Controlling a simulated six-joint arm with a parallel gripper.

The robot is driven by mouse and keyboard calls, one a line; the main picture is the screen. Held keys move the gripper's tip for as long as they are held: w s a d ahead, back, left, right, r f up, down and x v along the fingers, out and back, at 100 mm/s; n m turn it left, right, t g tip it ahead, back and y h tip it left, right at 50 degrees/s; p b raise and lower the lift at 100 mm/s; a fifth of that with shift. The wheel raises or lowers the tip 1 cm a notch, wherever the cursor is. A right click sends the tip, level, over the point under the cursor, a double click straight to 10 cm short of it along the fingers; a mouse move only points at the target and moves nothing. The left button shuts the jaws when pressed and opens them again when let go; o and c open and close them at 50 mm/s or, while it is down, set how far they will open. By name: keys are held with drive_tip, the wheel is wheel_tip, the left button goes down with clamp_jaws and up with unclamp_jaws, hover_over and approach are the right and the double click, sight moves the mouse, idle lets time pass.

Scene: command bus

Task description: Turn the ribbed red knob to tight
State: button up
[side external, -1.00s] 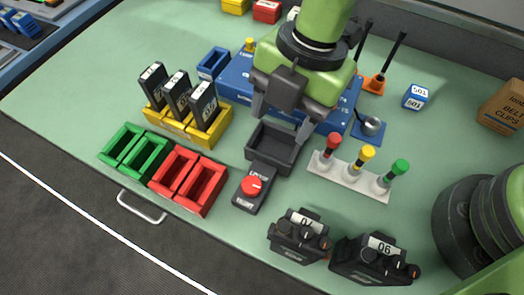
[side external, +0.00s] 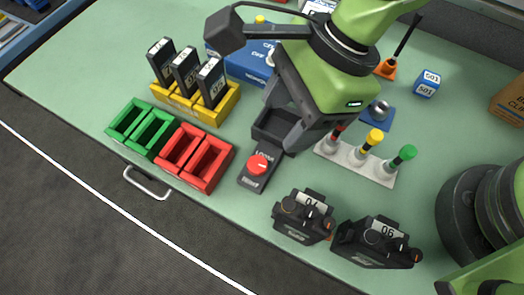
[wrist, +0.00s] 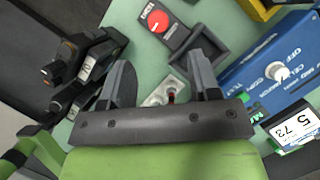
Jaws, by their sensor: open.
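The red knob (side external: 258,164) sits on a small dark box with white lettering (side external: 252,184), near the front of the bench. In the wrist view the knob (wrist: 158,21) is at the top centre, with a white mark across its face. My gripper (wrist: 160,62) is open, its two fingers spread and empty. In the side view my gripper (side external: 280,122) is over the dark tray behind the knob, apart from the knob. Too little detail shows to read the knob's setting or its ribs.
The dark open tray (side external: 275,124) adjoins the knob box. Red bins (side external: 207,162) stand left, and a rack with red, yellow and green-topped posts (side external: 356,160) right. Black radios (side external: 303,214) stand in front. A blue panel (wrist: 283,72) lies to the right in the wrist view.

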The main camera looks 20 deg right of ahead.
sight(258, 163)
drive_tip(key=x, duration=1)
drive_tip(key=shift+s+d, duration=0.15)
drive_tip(key=shift+c, duration=0.2)
drive_tip(key=c, duration=0.9)
